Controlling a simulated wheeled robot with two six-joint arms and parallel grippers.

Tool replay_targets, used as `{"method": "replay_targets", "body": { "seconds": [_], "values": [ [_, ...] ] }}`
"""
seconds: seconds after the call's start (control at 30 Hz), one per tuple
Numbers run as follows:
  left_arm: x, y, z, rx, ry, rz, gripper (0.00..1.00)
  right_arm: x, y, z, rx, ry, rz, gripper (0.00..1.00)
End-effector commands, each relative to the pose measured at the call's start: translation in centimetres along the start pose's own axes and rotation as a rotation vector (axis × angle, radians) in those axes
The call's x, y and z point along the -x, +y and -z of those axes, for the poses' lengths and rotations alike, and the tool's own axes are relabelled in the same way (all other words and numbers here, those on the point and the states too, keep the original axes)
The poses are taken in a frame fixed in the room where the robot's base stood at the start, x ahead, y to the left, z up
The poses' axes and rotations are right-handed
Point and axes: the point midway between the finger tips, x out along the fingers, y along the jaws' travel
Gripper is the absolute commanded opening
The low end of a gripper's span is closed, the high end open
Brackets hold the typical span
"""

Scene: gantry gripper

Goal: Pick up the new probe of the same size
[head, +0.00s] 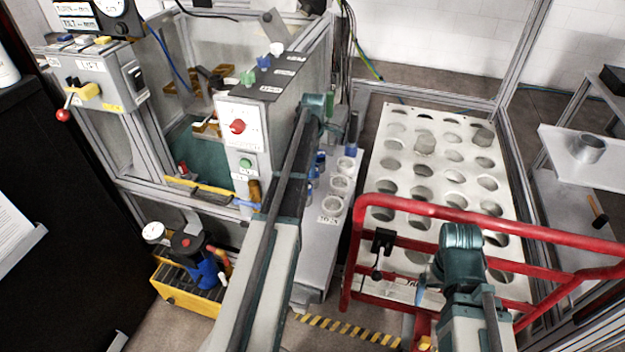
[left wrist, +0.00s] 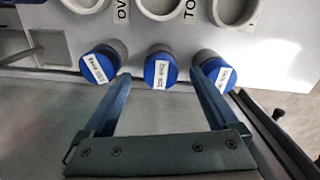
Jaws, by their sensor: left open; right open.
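Three blue-capped probes stand in a row in the left wrist view: a left probe (left wrist: 98,65), a middle probe (left wrist: 160,70) and a right probe (left wrist: 214,74). Each cap bears a white label too small to read surely. My left gripper (left wrist: 160,88) is open, its fingers spread on either side of the middle probe's cap. Its right fingertip overlaps the right probe in view; contact is unclear. In the head view, blue caps (head: 319,160) show beside my left arm, which partly hides the row. My right gripper (head: 421,290) is low by the red rail, away from the probes.
White round cups (head: 333,206) with labels stand beside the probes. A control box (head: 240,128) with a red knob rises to the left. A perforated white plate (head: 410,165) lies to the right, behind a red rail (head: 480,225). A yellow crate (head: 185,295) stands on the floor.

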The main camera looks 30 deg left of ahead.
Motion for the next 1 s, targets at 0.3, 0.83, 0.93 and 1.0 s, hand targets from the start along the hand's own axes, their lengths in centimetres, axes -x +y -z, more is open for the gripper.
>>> {"method": "replay_targets", "body": {
  "seconds": [0.3,0.83,0.93,1.0],
  "values": [
    [-2.8,-0.1,-0.1,0.000,0.000,0.000,0.94,-2.8,-0.3,0.2,0.000,0.000,0.000,0.89],
    [-2.6,-0.1,0.0,0.000,0.000,0.000,0.27,-2.6,-0.2,0.1,0.000,0.000,0.000,0.89],
    [-2.6,-0.1,0.0,0.000,0.000,0.000,0.09,-2.6,-0.2,0.1,0.000,0.000,0.000,0.89],
    [-2.6,-0.1,0.0,0.000,0.000,0.000,0.00,-2.6,-0.2,0.1,0.000,0.000,0.000,0.89]
  ]
}}
